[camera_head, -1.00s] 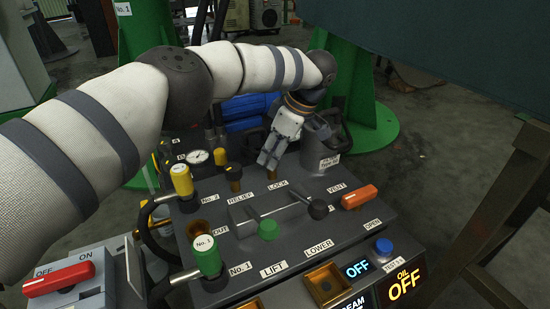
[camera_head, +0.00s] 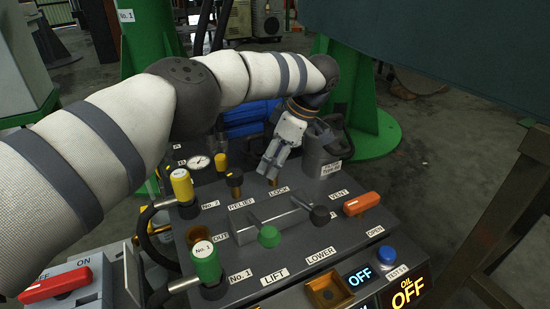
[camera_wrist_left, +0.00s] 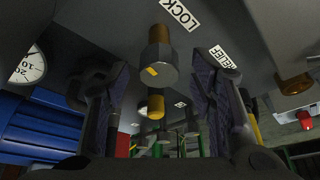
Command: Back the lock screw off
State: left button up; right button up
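The lock screw (camera_wrist_left: 158,62) shows in the left wrist view as a brass shank with a dark grey head bearing a yellow mark, beside the LOCK label. In the head view only a bit of its brass (camera_head: 273,182) shows below my fingers. My left gripper (camera_head: 268,170) points down at the screw from behind the panel. In the left wrist view its two ridged fingers (camera_wrist_left: 160,92) are apart, left and right of the screw's line. The screw's head appears between or just beyond the fingertips; contact is not visible. My right gripper is in neither view.
The control panel (camera_head: 345,237) carries a green-knobbed lever (camera_head: 268,236), a black-knobbed lever (camera_head: 320,215), an orange VENT handle (camera_head: 361,204) and the brass relief screw (camera_head: 235,181). A grey can-like part (camera_head: 321,152) stands close right of my gripper. A pressure gauge (camera_head: 198,162) is at left.

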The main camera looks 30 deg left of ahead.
pick_arm(q)
jog(key=v, duration=0.7)
jog(key=shift+r, duration=0.2)
jog(key=shift+d+r, duration=0.1)
jog(key=shift+d, duration=0.05)
